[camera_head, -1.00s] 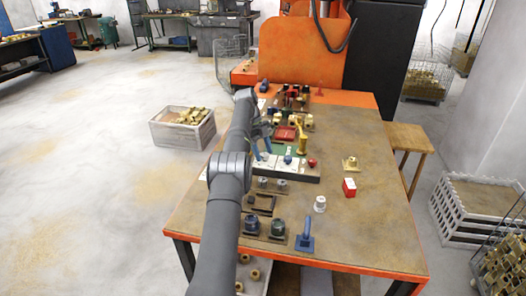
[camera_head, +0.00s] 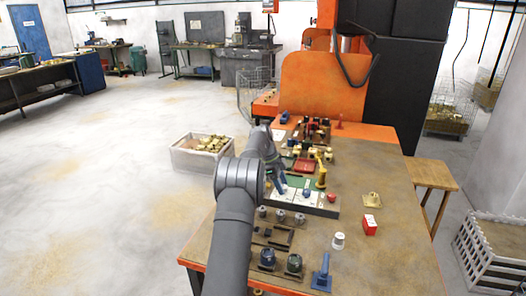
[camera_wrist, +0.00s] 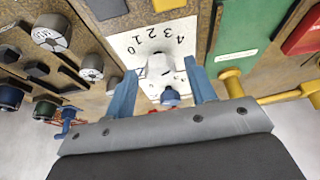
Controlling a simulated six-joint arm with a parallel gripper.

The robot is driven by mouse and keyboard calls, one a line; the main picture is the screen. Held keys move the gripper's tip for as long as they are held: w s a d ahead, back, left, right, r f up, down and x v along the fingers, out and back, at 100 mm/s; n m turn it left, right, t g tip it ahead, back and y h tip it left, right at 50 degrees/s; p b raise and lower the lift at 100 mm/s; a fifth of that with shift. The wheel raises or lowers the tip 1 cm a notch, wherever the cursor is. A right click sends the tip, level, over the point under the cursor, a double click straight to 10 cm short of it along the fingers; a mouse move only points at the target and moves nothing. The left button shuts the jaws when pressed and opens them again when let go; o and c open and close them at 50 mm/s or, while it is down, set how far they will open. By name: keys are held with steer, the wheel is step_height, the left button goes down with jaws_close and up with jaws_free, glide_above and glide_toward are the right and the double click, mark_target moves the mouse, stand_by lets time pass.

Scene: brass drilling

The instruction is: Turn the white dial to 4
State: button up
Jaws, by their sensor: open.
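The white dial (camera_wrist: 158,68) sits on a white panel (camera_wrist: 130,45) printed with the numbers 0 to 4 in the wrist view. The numbers appear upside down, with 4 on the right. My gripper (camera_wrist: 160,66) is open, with one blue finger on each side of the dial in the picture. I cannot tell whether either finger touches it. The dial's pointer direction is unclear. In the head view my gripper (camera_head: 280,185) is over the left part of the panel, and the dial cannot be made out there.
A blue knob (camera_head: 307,194) and a red button (camera_head: 332,197) stand right of the gripper. Grey knobs (camera_head: 280,215) lie nearer. A green plate (camera_wrist: 235,35) and a yellow handle (camera_head: 321,172) are beside the panel.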

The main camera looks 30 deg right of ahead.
steer(key=n, duration=0.2)
steer(key=n+t+h, duration=0.1)
steer(key=n, duration=0.1)
steer(key=shift+s+a+n, duration=0.1)
steer(key=shift+s+n, duration=0.1)
steer(key=shift+n, duration=0.1)
steer(key=n+t, duration=0.2)
steer(key=n, duration=0.1)
steer(key=shift+s+n, duration=0.15)
steer(key=shift+n, duration=0.25)
steer(key=n+t, duration=0.1)
steer(key=n, duration=0.3)
steer(key=shift+s+n+t, duration=0.2)
steer(key=shift+n+t, duration=0.2)
steer(key=n+t, duration=0.1)
steer(key=n, duration=0.3)
steer(key=shift+s+y, duration=0.15)
steer(key=shift+y, duration=0.25)
steer(key=s+d+v, duration=0.1)
steer(key=v, duration=2.4)
steer(key=s+a+r+n, duration=0.1)
steer(key=s+a, duration=0.4)
steer(key=a, duration=0.3)
steer(key=shift+a+r+t, duration=0.15)
steer(key=shift+a+t, duration=0.2)
steer(key=shift+t, duration=0.05)
steer(key=shift+d, duration=0.1)
